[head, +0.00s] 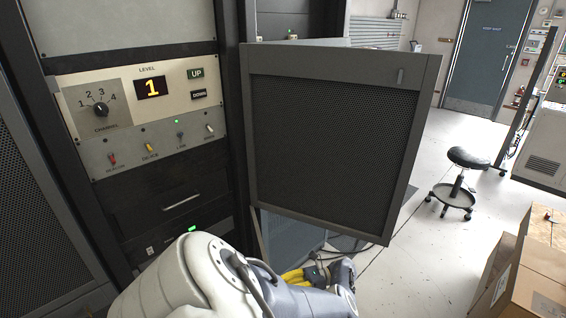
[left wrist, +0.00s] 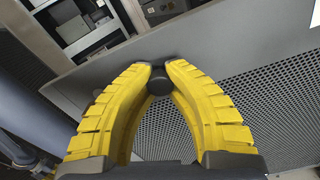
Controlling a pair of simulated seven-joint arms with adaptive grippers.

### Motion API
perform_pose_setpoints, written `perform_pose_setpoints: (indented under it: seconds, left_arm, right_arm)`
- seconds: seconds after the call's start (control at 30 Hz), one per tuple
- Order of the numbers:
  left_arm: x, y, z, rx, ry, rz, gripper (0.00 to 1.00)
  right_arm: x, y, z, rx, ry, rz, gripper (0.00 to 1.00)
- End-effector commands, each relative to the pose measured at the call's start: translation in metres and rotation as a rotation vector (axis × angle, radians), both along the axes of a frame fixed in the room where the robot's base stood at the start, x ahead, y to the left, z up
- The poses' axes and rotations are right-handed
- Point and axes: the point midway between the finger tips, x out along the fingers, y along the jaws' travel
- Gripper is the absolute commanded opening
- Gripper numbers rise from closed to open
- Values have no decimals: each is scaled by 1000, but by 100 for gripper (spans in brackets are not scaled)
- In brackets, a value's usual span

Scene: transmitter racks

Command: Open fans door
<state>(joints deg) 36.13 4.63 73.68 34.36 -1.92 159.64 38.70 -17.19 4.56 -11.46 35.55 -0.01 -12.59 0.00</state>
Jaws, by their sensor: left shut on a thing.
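A dark mesh door with a grey frame (head: 335,78) stands swung out from the rack in the head view. It has a small grey latch (head: 400,76) near its upper right corner. My left gripper (head: 290,276), with yellow fingers, is low in the head view, just below this door's lower edge. In the left wrist view my left gripper (left wrist: 160,68) is shut on a round dark knob (left wrist: 159,84). The knob sits by a grey frame strip and perforated mesh (left wrist: 270,100). I cannot tell whether this mesh belongs to the same door. My right gripper is not in view.
A control panel (head: 140,125) with a lit level display is on the left rack. A black stool (head: 468,158) and cardboard boxes (head: 535,262) stand on the right. The white floor (head: 415,235) between is mostly clear. A blue-grey room door (head: 490,55) is at the back.

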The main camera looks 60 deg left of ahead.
Motion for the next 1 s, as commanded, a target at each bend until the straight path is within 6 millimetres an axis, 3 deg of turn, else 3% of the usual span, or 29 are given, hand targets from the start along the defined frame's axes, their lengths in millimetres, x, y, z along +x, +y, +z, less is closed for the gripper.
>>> perform_pose_setpoints:
  seconds: [0.73,0.77,1.0]
  left_arm:
    - [0,2,-2,-4,-3,45,0]
    - [0,2,-2,-4,-3,45,17]
    - [0,3,-1,-1,-1,44,45]
  right_arm:
    - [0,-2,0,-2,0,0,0]
    - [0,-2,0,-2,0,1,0]
    - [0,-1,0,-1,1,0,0]
